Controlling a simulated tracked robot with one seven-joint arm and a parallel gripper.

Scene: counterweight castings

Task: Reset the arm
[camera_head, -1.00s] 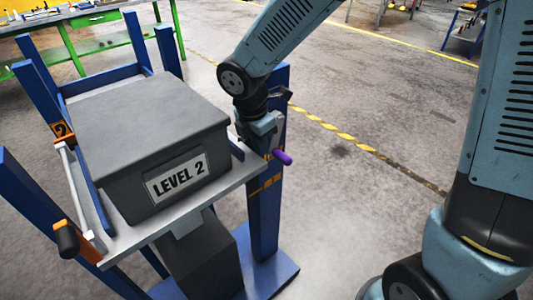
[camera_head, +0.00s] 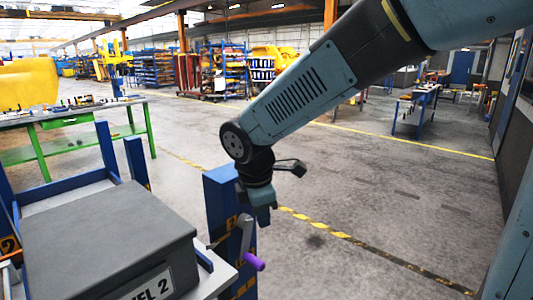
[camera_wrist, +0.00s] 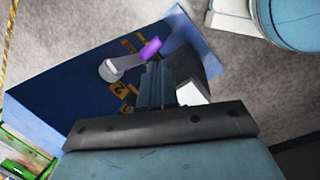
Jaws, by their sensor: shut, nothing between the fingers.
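My gripper (camera_head: 262,200) hangs pointing down beside a blue post, above a grey crank (camera_head: 245,235) with a purple handle (camera_head: 253,262). In the wrist view my gripper's fingers (camera_wrist: 155,82) are together and empty. The crank arm (camera_wrist: 118,68) and purple handle (camera_wrist: 151,48) lie beyond the fingertips in that view. The fingers look apart from the crank. My arm reaches down from the upper right in the head view.
A dark grey box (camera_head: 105,240) labelled "LEVEL 2" sits on a stand with blue posts (camera_head: 222,205) at lower left. A green-legged workbench (camera_head: 75,120) stands behind it. Open concrete floor with yellow-black tape (camera_head: 330,230) lies to the right. Shelving stands far back.

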